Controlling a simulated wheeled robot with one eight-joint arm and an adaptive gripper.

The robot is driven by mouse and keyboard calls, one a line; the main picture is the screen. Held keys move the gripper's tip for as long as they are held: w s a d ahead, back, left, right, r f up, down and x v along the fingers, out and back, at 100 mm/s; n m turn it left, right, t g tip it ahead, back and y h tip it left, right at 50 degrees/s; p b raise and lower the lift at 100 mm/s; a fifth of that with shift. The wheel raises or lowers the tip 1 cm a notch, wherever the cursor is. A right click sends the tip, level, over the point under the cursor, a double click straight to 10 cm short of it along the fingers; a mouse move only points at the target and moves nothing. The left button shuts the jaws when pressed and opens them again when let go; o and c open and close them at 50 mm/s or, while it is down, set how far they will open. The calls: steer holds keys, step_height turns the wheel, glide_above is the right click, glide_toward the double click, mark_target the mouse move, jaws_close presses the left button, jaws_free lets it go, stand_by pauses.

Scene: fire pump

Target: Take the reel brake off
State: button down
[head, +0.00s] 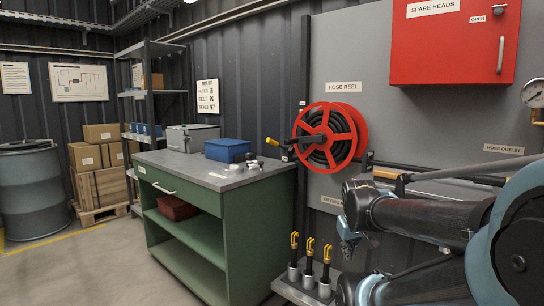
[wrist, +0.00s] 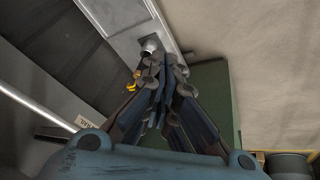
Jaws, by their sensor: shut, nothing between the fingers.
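The red hose reel (head: 335,125) with black hose is on the grey wall panel under a "HOSE REEL" label. A lever with a yellow end (head: 272,141) sticks out at the reel's left side; I cannot tell for sure whether it is the brake. My gripper (head: 347,246) is below and a little right of the reel in the head view, apart from it. In the wrist view the fingers (wrist: 166,75) come together with nothing held. The reel and its lever do not show in the wrist view.
Several yellow-topped black tools (head: 309,262) stand in metal cups on a low shelf below the reel. A green workbench (head: 188,228) with a blue bin (head: 228,150) stands at left. A red cabinet (head: 450,50) hangs upper right.

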steer(key=w+a+r+n+t, duration=0.2)
steer(key=w+r+n+t, duration=0.25)
steer(key=w, duration=0.65)
steer(key=w+a+r+n+t, duration=0.25)
steer(key=w+r+n, duration=0.25)
steer(key=w, duration=0.7)
steer(key=w+a+r+n+t, duration=0.1)
steer(key=w+r+n+t, duration=0.35)
steer(key=w, duration=0.65)
steer(key=w+a+r+n+t+y, duration=0.2)
steer(key=w+a+n+t+y, duration=0.2)
steer(key=w+a+n+y, duration=0.35)
steer(key=s+a+f+n+y, duration=0.1)
steer(key=a+f+n+y, duration=0.2)
steer(key=a+n+y, duration=0.4)
steer(key=a+n+g, duration=0.1)
steer(key=a+n, duration=0.1)
steer(key=n, duration=0.4)
steer(key=shift+s+a, duration=0.25)
steer(key=shift+r+y, duration=0.1)
steer(key=shift+y, duration=0.15)
